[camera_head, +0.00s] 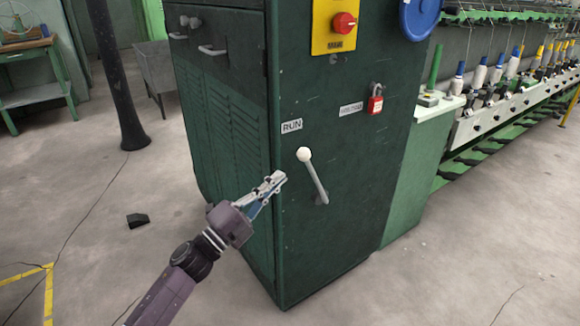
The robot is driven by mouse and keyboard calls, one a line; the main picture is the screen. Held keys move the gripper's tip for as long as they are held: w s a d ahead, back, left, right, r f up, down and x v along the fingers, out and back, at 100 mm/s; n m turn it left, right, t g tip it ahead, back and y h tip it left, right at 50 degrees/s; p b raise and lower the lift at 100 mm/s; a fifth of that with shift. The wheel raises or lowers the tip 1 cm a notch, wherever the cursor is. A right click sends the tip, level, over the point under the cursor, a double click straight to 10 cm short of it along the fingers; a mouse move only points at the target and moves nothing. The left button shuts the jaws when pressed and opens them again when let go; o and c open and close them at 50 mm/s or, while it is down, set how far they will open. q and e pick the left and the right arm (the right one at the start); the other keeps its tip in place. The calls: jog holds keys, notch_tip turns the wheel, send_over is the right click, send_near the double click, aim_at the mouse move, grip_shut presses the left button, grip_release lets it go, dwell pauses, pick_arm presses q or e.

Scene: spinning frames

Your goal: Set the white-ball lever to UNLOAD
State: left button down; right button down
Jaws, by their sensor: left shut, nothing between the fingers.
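The white-ball lever (314,178) is on the front of a dark green cabinet (345,225). Its white ball (304,154) is at the upper left end, and the grey rod slopes down right to its pivot. The ball lies just below and right of the RUN label (291,126). A second label (351,108), too blurred to read surely, is to the right. My left gripper (279,177) is shut and empty, left of and slightly below the ball, apart from it in the picture. My right gripper is not in view.
A red padlock (375,104) hangs right of the second label. A red knob (344,22) on a yellow plate is above. Spinning machinery (510,95) stands at the right. A black pole (118,80) and a dark block (138,220) are at the left, with open floor around.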

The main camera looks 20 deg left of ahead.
pick_arm(q)
jog(key=x, duration=0.5)
jog(key=shift+w+d, duration=0.15)
jog(key=shift+w, duration=0.15)
jog(key=shift+r, duration=0.1)
